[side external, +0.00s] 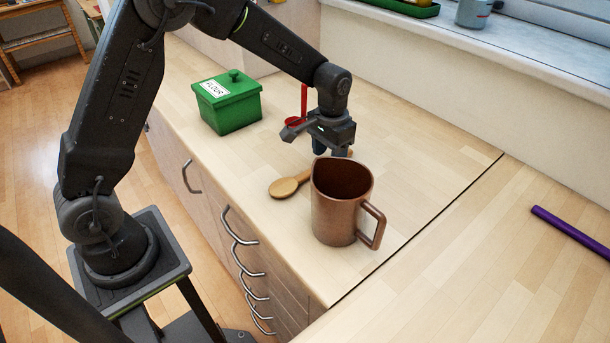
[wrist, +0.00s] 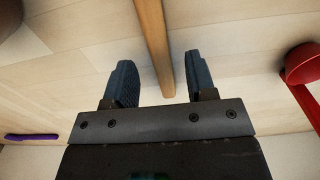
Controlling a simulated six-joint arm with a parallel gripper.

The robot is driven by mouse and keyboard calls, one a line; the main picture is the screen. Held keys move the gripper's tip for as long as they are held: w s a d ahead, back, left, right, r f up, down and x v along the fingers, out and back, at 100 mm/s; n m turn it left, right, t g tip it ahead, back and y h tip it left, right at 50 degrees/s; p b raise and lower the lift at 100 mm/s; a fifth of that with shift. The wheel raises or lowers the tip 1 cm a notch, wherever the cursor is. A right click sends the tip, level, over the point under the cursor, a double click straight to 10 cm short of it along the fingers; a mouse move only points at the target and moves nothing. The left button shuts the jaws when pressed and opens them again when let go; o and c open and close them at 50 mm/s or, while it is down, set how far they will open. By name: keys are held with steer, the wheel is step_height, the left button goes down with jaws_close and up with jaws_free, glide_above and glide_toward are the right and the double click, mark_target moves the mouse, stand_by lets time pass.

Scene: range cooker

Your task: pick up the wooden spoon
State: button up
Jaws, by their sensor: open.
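The wooden spoon (side external: 288,186) lies on the countertop, its bowl toward the front edge and its handle running back behind the copper-brown jug (side external: 336,215). My gripper (side external: 331,150) is low over the counter behind the jug, pointing down. In the wrist view the spoon's handle (wrist: 155,45) runs between the two fingertips of my gripper (wrist: 157,80). The fingers are open, with a gap on both sides of the handle. The jug hides part of the handle and the fingertips in the side view, so their height above the counter is unclear.
A red ladle or scoop (wrist: 302,65) lies close to one finger; its red handle (side external: 304,100) rises in the side view. A green flour box (side external: 228,108) stands at the left. A purple rod (side external: 570,231) lies at the right. Counter between the jug and wall is clear.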

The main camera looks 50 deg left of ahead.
steer(key=shift+f, duration=0.75)
steer(key=shift+c, duration=0.4)
jaws_close()
